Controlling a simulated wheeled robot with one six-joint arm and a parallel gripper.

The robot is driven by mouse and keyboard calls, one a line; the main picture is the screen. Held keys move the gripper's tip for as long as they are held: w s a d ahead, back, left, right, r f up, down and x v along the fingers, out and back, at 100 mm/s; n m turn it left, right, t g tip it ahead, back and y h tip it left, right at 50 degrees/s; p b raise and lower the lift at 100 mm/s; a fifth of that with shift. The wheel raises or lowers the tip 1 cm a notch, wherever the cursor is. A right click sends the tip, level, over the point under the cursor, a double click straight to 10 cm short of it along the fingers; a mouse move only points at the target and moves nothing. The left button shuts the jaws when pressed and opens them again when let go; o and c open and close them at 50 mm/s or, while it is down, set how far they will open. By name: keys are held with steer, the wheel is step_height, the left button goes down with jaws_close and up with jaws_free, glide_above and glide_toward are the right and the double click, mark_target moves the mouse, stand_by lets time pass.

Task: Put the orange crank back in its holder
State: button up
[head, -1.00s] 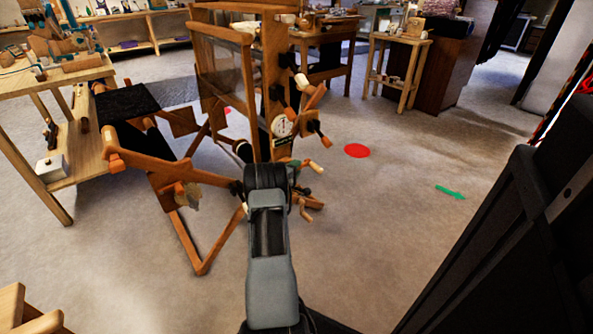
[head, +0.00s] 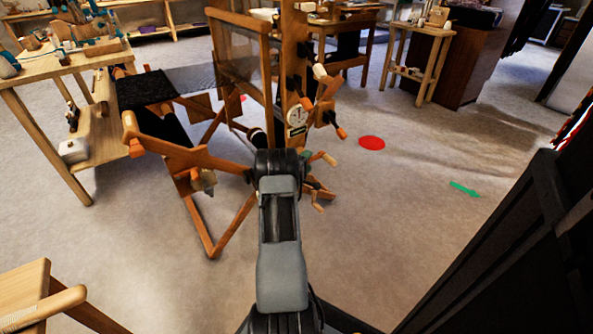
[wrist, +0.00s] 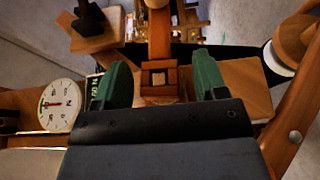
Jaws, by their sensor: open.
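A wooden loom frame stands in front of me with several crank-like arms on its right side. One has an orange tip (head: 341,133), another a pale orange grip (head: 329,159), and a lower one (head: 319,206) sits near the floor. I cannot tell which is the orange crank, or which part is its holder. In the wrist view my gripper (wrist: 162,82) is open, its green fingers apart. Between and beyond them is a wooden post with a square socket-like end (wrist: 158,79). No held object shows. In the head view my arm mostly hides the gripper.
A round white dial (wrist: 61,104) is left of the gripper; it also shows on the loom post (head: 297,115). A workbench (head: 62,66) stands at left, a wooden piece (head: 40,298) at lower left. A red disc (head: 372,143) and green arrow (head: 465,189) mark open floor at right.

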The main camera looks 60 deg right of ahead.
steer(key=a+p, duration=0.3)
steer(key=a, duration=0.8)
steer(key=shift+w+a, duration=0.3)
steer(key=shift+w, duration=0.1)
steer(key=shift+r, duration=0.1)
